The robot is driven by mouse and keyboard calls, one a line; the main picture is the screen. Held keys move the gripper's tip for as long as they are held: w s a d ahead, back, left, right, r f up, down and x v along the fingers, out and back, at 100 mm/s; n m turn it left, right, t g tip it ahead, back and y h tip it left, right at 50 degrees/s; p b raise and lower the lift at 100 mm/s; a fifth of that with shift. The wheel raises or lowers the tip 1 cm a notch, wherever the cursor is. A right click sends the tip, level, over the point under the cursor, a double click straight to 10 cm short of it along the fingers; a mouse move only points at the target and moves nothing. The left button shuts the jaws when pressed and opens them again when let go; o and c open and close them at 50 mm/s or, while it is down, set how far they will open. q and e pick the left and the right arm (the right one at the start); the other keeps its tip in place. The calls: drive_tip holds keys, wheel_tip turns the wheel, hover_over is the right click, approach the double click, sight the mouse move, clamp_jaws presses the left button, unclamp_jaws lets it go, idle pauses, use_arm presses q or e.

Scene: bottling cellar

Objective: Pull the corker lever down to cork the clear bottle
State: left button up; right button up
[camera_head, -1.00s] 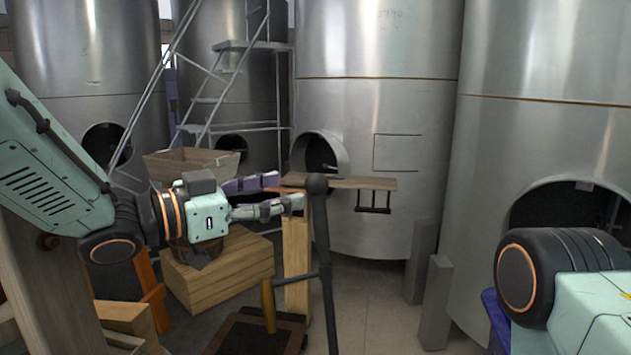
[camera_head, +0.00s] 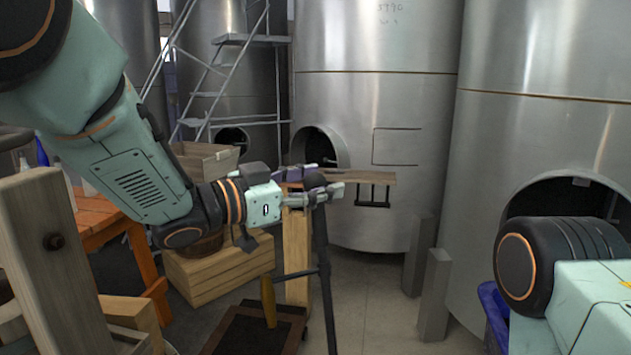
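A dark upright bar (camera_head: 322,245) with a rounded top (camera_head: 315,183) stands in the middle of the view and looks like the corker lever. A thin crossbar joins it to a wooden handle (camera_head: 268,300) lower down. My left gripper (camera_head: 330,178) reaches in from the left at the height of the rounded top. Its fingers are apart, one on each side of the top as seen here. I cannot tell whether they touch it. I cannot make out the clear bottle for certain. Only a part of my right arm shows at the lower right; its gripper is out of view.
A wooden crate (camera_head: 218,270) stands behind the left gripper, near an orange table (camera_head: 95,215). A wooden post (camera_head: 45,250) stands at the near left. Large steel tanks (camera_head: 375,120) fill the back. Grey blocks (camera_head: 435,298) stand by the right tank.

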use_arm(q)
drive_tip(key=shift+s, duration=0.1)
drive_tip(key=c, duration=0.3)
drive_tip(key=shift+w, duration=0.25)
drive_tip(key=c, duration=0.3)
clamp_jaws()
drive_tip(key=shift+s+f, duration=0.1)
